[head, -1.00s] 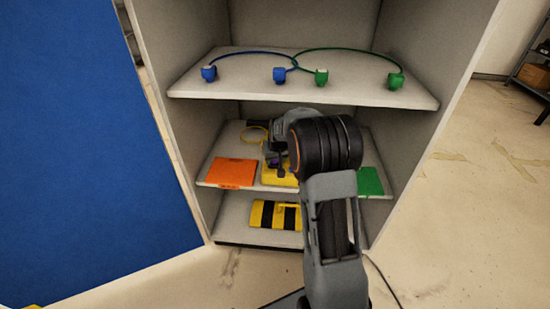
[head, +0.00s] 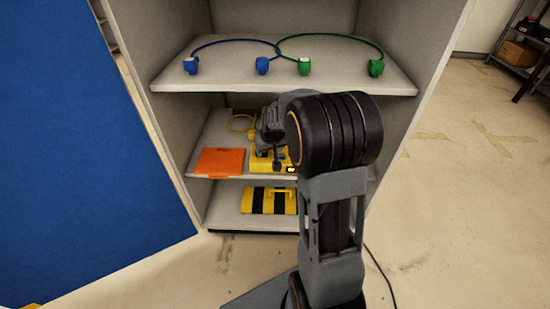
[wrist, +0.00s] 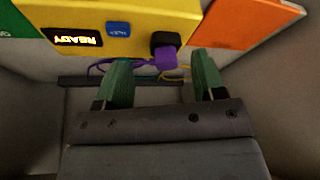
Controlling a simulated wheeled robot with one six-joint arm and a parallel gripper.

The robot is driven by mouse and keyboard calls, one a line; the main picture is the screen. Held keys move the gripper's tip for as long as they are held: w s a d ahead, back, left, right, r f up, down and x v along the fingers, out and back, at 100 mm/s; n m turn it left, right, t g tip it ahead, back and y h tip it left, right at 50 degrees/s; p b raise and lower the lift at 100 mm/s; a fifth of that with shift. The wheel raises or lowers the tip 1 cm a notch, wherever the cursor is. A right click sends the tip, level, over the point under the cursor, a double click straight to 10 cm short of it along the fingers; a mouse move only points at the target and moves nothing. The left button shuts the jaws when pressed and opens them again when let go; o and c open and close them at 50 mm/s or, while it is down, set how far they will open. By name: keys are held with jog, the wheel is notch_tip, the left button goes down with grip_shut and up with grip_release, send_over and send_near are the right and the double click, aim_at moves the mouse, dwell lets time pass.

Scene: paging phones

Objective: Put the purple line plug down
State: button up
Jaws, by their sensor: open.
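The purple line plug (wrist: 166,57) shows in the wrist view against a black block (wrist: 162,38) on the yellow phone box (wrist: 200,12). I cannot tell how deep it sits there. Its purple cord (wrist: 103,67) runs off behind one finger. My gripper (wrist: 162,78) is open, with its green-padded fingers apart on either side, just short of the plug. The box has a lit READY display (wrist: 75,40) and a blue button (wrist: 118,29). In the head view my gripper (head: 277,160) is over the yellow box (head: 261,164) on the middle shelf, and the plug is hidden.
An orange panel (head: 220,162) lies left of the box, and a yellow cord (head: 239,122) lies behind. The upper shelf (head: 285,80) holds blue (head: 262,65) and green (head: 304,66) plugs with cords. A yellow-black striped case (head: 270,201) lies below. The cabinet's side walls bound the space.

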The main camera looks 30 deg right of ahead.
jog(key=s+a+r, duration=0.2)
jog(key=s+a, duration=0.1)
jog(key=s, duration=0.4)
jog(key=s+a+r+n+g, duration=0.1)
jog(key=s+a+r, duration=0.2)
jog(key=s, duration=0.4)
jog(key=s+a+r, duration=0.2)
jog(key=s+a, duration=0.3)
jog(key=s, duration=0.2)
jog(key=shift+s+a+r+g+y+p, duration=0.15)
jog(key=shift+g+y+p, duration=0.15)
jog(key=shift+p, duration=0.15)
jog(key=w+r+p+v, duration=0.1)
jog(key=w+p+v, duration=0.2)
jog(key=p+v, duration=1.1)
jog(key=w+p+v, duration=0.4)
jog(key=p+v, duration=0.9)
jog(key=v, duration=0.1)
jog(key=shift+s+a+r+n+t+p, duration=0.2)
jog(key=shift+r+n+t+p, duration=0.15)
jog(key=shift+r, duration=0.35)
